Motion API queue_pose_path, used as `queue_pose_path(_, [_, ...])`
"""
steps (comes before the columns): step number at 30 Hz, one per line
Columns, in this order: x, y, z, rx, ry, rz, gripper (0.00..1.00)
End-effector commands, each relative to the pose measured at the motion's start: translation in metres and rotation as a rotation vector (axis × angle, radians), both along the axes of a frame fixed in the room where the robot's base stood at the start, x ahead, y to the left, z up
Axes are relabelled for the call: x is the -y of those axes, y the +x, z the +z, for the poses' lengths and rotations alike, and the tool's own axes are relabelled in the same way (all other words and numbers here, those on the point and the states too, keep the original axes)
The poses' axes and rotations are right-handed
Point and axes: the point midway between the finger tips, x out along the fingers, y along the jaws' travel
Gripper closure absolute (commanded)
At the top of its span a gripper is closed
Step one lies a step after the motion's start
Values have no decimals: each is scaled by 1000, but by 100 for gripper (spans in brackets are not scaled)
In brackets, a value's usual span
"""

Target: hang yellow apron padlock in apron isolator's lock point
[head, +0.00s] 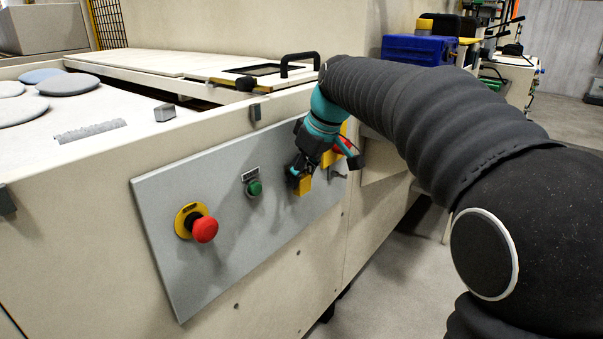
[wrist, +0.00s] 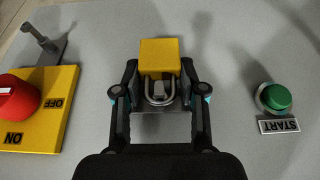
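The yellow padlock (wrist: 160,57) sits between the two fingertips of my gripper (wrist: 160,80), which is shut on its body. Its steel shackle (wrist: 160,94) points down in the wrist view, toward my palm. In the head view, my gripper (head: 302,172) holds the padlock (head: 303,187) in front of the grey panel, right of the green button. The isolator has a yellow ON/OFF plate (wrist: 50,128) and a red handle (wrist: 18,98). A grey bracket with a peg (wrist: 43,45) stands beside the plate, apart from the padlock. In the head view my wrist partly hides the isolator (head: 343,146).
A green START button (wrist: 275,97) is on the opposite side of the padlock from the isolator. A red emergency stop (head: 204,229) juts from the grey panel (head: 235,230) farther left. A black handle (head: 300,60) stands on the machine top above.

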Motion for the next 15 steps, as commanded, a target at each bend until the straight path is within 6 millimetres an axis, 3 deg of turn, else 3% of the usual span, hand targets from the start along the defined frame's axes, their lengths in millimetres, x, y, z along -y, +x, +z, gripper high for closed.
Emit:
queue_pose_path(1, [0, 0, 0, 0, 0, 0, 94])
queue_pose_path(2, [0, 0, 0, 0, 0, 0, 67])
queue_pose_path(6, [0, 0, 0, -1, -1, 0, 100])
queue_pose_path(15, [0, 0, 6, 0, 0, 0, 100])
